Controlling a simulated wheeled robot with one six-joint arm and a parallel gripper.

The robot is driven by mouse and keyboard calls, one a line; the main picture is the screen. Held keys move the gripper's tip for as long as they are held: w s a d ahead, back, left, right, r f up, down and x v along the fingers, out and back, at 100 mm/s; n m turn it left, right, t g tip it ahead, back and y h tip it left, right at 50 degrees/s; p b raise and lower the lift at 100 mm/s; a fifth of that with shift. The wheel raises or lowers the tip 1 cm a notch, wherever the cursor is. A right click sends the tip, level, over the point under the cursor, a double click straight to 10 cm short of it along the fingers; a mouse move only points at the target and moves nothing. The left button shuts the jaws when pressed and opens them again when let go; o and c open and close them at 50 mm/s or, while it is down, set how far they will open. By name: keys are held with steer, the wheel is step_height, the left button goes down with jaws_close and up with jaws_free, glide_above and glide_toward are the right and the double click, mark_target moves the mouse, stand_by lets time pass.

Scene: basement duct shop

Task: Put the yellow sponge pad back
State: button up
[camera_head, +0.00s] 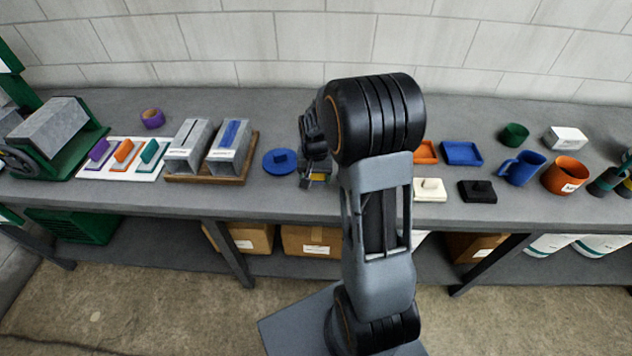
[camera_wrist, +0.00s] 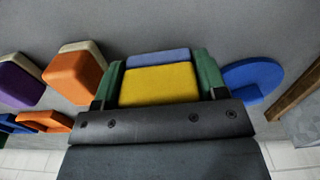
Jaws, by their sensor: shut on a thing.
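The yellow sponge pad (camera_wrist: 160,84) is between the two green fingers of my gripper (camera_wrist: 158,75) in the wrist view, with a blue strip along its far edge. My gripper is shut on it. In the head view my gripper (camera_head: 316,176) is over the front half of the bench, just right of a round blue piece (camera_head: 281,161), and only a little of the yellow pad (camera_head: 319,178) shows below my arm. I cannot tell whether the pad touches the bench. My arm hides part of the bench behind it.
A wooden base (camera_head: 213,178) with two grey holders stands left of the blue piece. A white board (camera_head: 123,171) with several coloured tools is farther left. Right of my arm are a cream pad (camera_head: 429,190), a black pad (camera_head: 477,191), a blue tray (camera_head: 461,153) and a blue mug (camera_head: 522,167).

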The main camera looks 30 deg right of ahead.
mark_target(316, 188)
steer(key=shift+d+f, duration=0.15)
steer(key=shift+f, duration=0.25)
steer(key=shift+w+f, duration=0.1)
steer(key=shift+f, duration=1.25)
